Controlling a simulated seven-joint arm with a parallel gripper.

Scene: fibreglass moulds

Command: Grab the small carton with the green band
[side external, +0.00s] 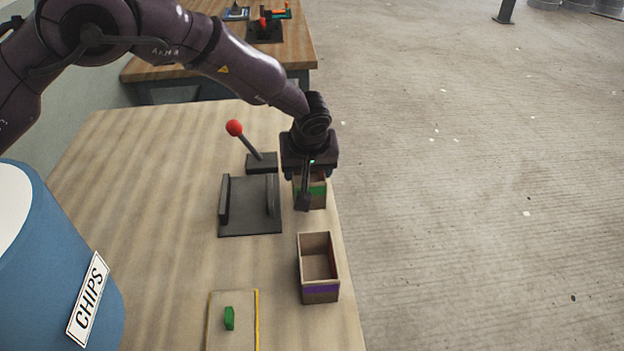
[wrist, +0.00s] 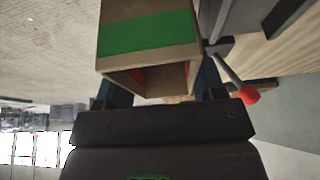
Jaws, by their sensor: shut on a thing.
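The small carton with the green band (side external: 317,189) is at the right edge of the wooden table, partly hidden behind my gripper. My gripper (side external: 308,195) points down over it and is shut on it. In the wrist view the carton (wrist: 148,35) is large, with its green band and its open end showing between my fingers (wrist: 160,92). I cannot tell whether the carton touches the table.
An open carton with a purple band (side external: 320,290) stands nearer the camera. A dark fixture (side external: 250,222) and a red-knobbed lever (side external: 262,161) are to the left. A green piece (side external: 229,318) lies on a yellow-edged board (side external: 245,339). A blue CHIPS bin (side external: 50,255) stands at left.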

